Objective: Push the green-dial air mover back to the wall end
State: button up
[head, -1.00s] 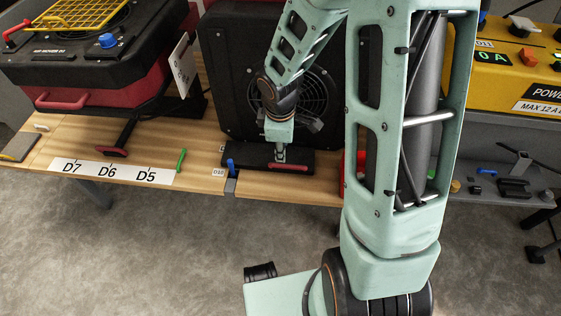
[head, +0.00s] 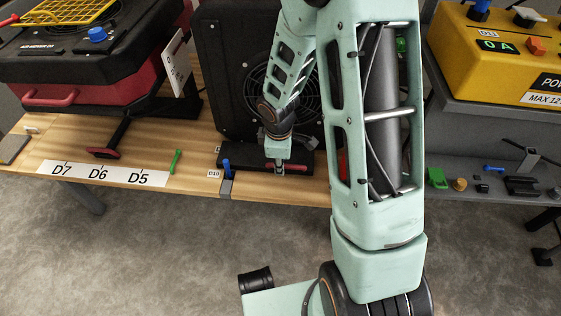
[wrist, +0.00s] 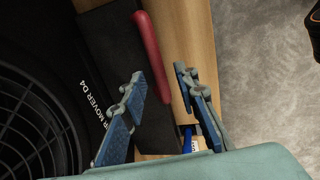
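A black air mover (head: 222,75) with a round fan grille stands upright on the wooden table, partly hidden behind my arm. In the wrist view it reads "MOVER D4" beside its grille (wrist: 30,125). No dial on it shows clearly. A red bar handle (head: 297,168) lies on its dark base at the table's front edge; it also shows in the wrist view (wrist: 150,50). My gripper (head: 279,170) is low at this handle. In the wrist view my gripper's fingers (wrist: 160,75) are apart, with the handle's near end between them; contact cannot be told.
Another air mover (head: 70,50) with a blue dial and red body stands at the left. A white strip (head: 100,173) reads D7, D6, D5. Green (head: 175,161) and blue (head: 227,169) pegs stand by the front edge. A yellow power box (head: 490,60) is at the right.

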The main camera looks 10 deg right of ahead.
grip_shut()
